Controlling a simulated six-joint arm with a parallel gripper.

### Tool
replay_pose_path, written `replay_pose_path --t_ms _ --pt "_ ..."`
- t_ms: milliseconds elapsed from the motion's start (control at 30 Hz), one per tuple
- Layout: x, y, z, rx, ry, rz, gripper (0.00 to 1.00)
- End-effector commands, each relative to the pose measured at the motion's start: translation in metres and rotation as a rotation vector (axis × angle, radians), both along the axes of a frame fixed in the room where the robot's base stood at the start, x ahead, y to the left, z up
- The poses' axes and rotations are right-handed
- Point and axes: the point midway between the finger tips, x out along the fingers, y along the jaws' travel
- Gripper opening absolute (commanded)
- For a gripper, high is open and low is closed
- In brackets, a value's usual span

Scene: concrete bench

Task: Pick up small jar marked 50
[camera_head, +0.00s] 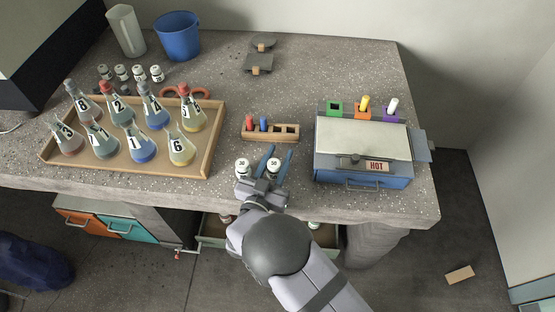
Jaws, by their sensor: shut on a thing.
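My gripper (277,158) is at the front edge of the bench, its two blue fingers pointing away from me. It is shut on a small white-capped jar (273,167), which sits between the fingers. A number shows on its lid, but it is too small to read surely. A second small white jar (242,168) stands just left of the left finger, outside the grip; its lid number looks like 50 or 30. I cannot tell whether the held jar touches the bench.
A wooden rack (284,133) with red and blue pieces stands just behind the gripper. A heater box (362,142) marked HOT is at right. A wooden tray (212,147) of numbered flasks is at left. Several more small jars (139,73) stand behind it.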

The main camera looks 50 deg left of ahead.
Motion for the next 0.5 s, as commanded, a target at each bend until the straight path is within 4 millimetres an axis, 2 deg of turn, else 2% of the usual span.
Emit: replay_pose_path --t_ms 233,500 --pt "0.000 0.000 0.024 0.004 0.000 0.000 0.08" --pt "0.000 0.000 0.067 0.004 0.000 0.000 0.08"
